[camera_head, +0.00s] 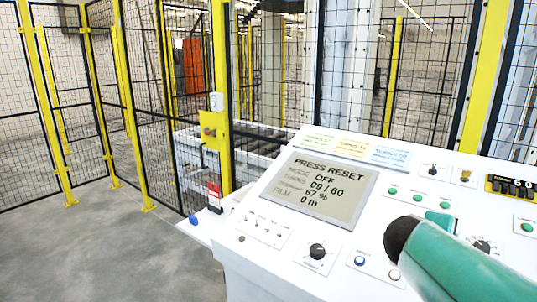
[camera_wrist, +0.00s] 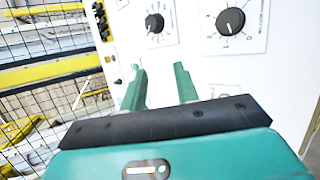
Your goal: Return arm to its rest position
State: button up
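My gripper (camera_wrist: 160,78) shows in the wrist view with its two green fingers apart and nothing between them. It points at the white control panel (camera_wrist: 205,60), with a black rotary knob (camera_wrist: 231,21) and a smaller knob (camera_wrist: 154,23) beyond the fingers. I cannot tell how far the fingertips are from the panel. In the head view my teal arm, with a dark rounded end, reaches over the lower right of the control panel (camera_head: 285,262) and hides some of its controls. The panel's screen (camera_head: 322,187) reads "PRESS RESET", mode "OFF", "09 / 60" and "67 %".
Yellow-posted mesh fencing (camera_head: 140,110) stands behind and left of the panel. A yellow post (camera_head: 218,100) carries a small box with a red button (camera_head: 208,131). Grey floor (camera_head: 90,250) lies clear at the left. Several buttons and switches cover the panel's right side.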

jog(key=s+a+f+m+y, duration=0.3)
jog(key=s+a, duration=0.1)
jog(key=a, duration=0.2)
jog(key=s+a+f+m+y, duration=0.2)
jog(key=s+a+m+y, duration=0.1)
jog(key=a, duration=0.4)
jog(key=s+a+f+m+g+y, duration=0.1)
jog(key=s+a+f+m+y, duration=0.2)
jog(key=s+a, duration=0.4)
jog(key=shift+s+a+f+y, duration=0.15)
jog(key=shift+a+f+y, duration=0.15)
jog(key=shift+y, duration=0.4)
jog(key=shift+d, duration=0.1)
